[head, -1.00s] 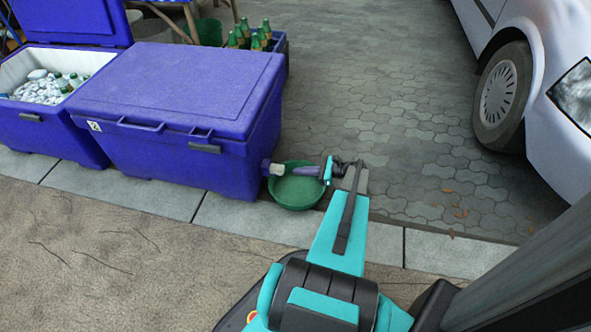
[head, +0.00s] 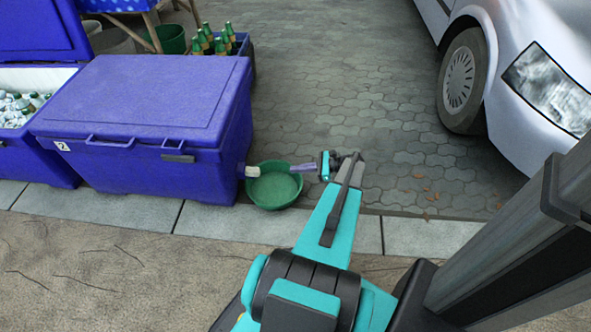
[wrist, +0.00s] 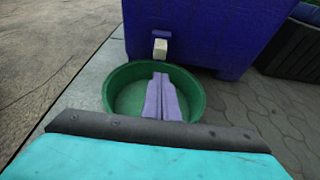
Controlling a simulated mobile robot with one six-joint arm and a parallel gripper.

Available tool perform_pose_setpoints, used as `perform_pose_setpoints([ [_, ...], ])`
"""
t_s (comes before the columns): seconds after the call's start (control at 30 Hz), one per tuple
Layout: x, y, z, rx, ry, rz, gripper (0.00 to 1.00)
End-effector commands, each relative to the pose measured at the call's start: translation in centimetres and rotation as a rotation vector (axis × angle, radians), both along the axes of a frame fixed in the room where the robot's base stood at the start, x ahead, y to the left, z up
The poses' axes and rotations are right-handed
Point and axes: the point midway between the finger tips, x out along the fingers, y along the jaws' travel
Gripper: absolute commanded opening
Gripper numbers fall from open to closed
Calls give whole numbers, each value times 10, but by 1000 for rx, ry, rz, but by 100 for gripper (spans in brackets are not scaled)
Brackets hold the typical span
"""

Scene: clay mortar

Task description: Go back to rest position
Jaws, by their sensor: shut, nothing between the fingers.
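My gripper (head: 303,167) is shut and empty, its purple fingers pointing left over or near the right rim of a green basin (head: 273,188). In the wrist view the closed fingers (wrist: 162,97) show in front of the basin (wrist: 195,92). The basin stands on the ground beside a closed blue cooler (head: 150,100). A pale spout (head: 252,171) sticks out of the cooler's lower right side, above the basin's rim. It also shows in the wrist view (wrist: 160,48). Water in the basin cannot be made out.
An open blue cooler (head: 38,150) with ice and bottles stands at the left. A crate of green bottles (head: 236,45) and a green bucket (head: 170,40) are behind. A silver car (head: 510,60) is parked at the right.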

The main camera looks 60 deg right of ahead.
Motion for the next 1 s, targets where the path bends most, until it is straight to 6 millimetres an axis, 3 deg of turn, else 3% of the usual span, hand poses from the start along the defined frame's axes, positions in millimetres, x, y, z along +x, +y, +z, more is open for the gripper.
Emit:
perform_pose_setpoints([
  [0.3, 1, 2, 1, -1, 0, 3, 0],
  [0.47, 10, 18, 4, -17, 10, 36, 0],
  [0.67, 32, 70, 11, -74, 47, 150, 0],
  [1.0, 61, 190, 21, -220, 108, 439, 0],
])
